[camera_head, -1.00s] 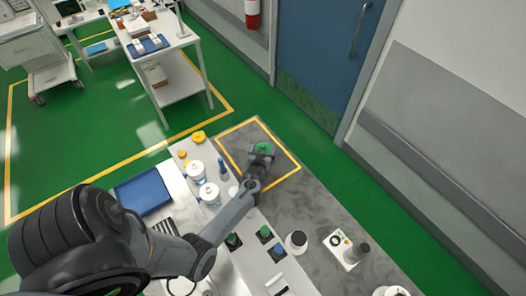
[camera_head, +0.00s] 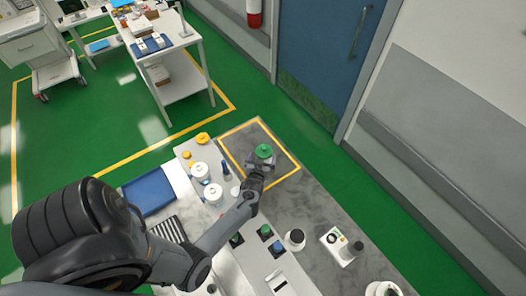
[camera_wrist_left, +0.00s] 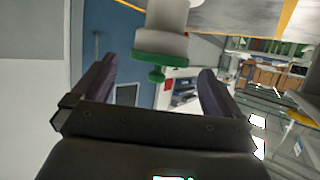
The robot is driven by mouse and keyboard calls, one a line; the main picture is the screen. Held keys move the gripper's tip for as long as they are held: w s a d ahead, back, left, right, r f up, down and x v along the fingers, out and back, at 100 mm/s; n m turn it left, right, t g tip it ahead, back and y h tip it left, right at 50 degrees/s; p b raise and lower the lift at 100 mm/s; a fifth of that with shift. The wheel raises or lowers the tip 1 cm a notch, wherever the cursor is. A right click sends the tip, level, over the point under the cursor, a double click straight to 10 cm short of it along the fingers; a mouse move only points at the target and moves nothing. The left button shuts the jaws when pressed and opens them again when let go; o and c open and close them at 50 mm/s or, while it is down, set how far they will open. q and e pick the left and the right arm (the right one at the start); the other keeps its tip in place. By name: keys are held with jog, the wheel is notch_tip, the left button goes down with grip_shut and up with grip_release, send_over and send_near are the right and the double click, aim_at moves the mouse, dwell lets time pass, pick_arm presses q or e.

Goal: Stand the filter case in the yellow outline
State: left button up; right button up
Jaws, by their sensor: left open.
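The filter case, with a green top (camera_head: 264,151), stands inside the yellow outline (camera_head: 284,148) on the grey counter. In the left wrist view its pale body and green cap with a knob (camera_wrist_left: 159,59) appear upside down, just beyond the fingertips. A strip of the yellow outline (camera_wrist_left: 287,18) shows there too. My left gripper (camera_head: 258,170) is open, on the near side of the case, with the fingers apart and nothing between them. The gripper partly hides the case's lower body in the head view. My right gripper is not in view.
White jars (camera_head: 213,193), a blue tray (camera_head: 148,192) and yellow-capped items (camera_head: 202,139) stand left of my left arm. Counter inside the outline is otherwise clear.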

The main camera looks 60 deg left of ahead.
pick_arm(q)
jog(key=s+d+r+m+h, duration=0.3)
jog(key=d+r+m+h, duration=0.35)
jog(key=d+r, duration=0.55)
jog(key=s+d+r+m+g+h, duration=0.2)
jog(key=s+d+r, duration=0.1)
jog(key=s+d, duration=0.5)
jog(key=s+d+r+m+g+h, duration=0.1)
jog(key=s+d+r+m+g, duration=0.2)
jog(key=s+d, duration=0.5)
jog(key=shift+d+r+g+h+p, duration=0.3)
jog(key=shift+d+r+h+p, duration=0.1)
jog(key=shift+d+r, duration=0.25)
jog(key=shift+s+f, duration=0.1)
notch_tip(320, 180, up, 5)
jog(key=p, duration=0.5)
